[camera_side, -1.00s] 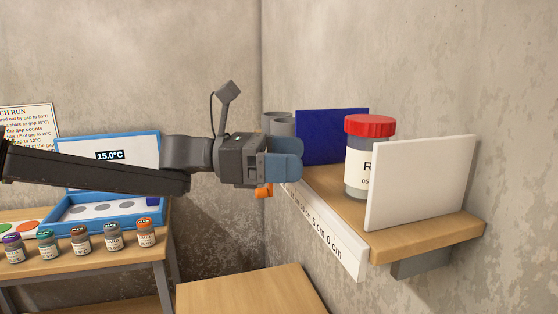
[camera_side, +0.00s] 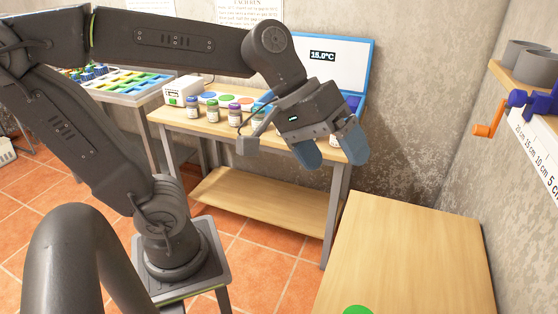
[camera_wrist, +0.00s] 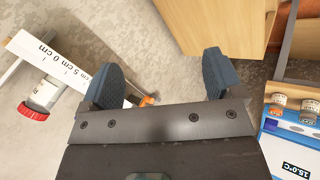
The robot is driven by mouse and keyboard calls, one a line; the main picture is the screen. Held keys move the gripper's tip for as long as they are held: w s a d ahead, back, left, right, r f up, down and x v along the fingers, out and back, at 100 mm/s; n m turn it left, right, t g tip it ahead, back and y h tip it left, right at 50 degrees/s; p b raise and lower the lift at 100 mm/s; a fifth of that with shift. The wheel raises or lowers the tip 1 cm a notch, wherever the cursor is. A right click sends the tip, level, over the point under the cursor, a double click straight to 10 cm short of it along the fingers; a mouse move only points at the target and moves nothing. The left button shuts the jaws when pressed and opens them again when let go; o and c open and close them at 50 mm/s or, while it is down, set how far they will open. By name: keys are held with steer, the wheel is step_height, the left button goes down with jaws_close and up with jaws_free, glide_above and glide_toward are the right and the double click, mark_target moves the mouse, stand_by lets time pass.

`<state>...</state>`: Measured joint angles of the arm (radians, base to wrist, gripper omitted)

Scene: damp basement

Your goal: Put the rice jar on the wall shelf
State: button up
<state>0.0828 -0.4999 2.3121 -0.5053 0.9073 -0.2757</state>
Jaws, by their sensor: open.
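The rice jar, with its red lid and white label, shows at the left of the wrist view (camera_wrist: 41,98). It is at the wall shelf, beside the white ruler strip (camera_wrist: 45,57) on the shelf's front edge. In the side view only part of the wall shelf (camera_side: 520,76) shows at the right edge, and the jar is out of frame. My gripper (camera_side: 330,148) is open and empty, its blue fingers pointing down, well left of the shelf. In the wrist view my gripper (camera_wrist: 162,80) has nothing between its fingers.
A wooden table (camera_side: 400,255) with a green disc (camera_side: 358,310) stands below and left of the shelf. Behind my gripper is a bench with several small jars (camera_side: 213,111) and a blue case (camera_side: 345,50). An orange crank (camera_side: 487,130) sticks out from the shelf.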

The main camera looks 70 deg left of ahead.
steer(key=s+a+f+m+y, duration=0.4)
steer(key=s+a+f+y, duration=0.1)
steer(key=a, duration=0.3)
steer(key=shift+s+f+m+t, duration=0.3)
steer(key=shift+m+t, duration=0.1)
steer(key=shift+a, duration=0.1)
stand_by(0.4)
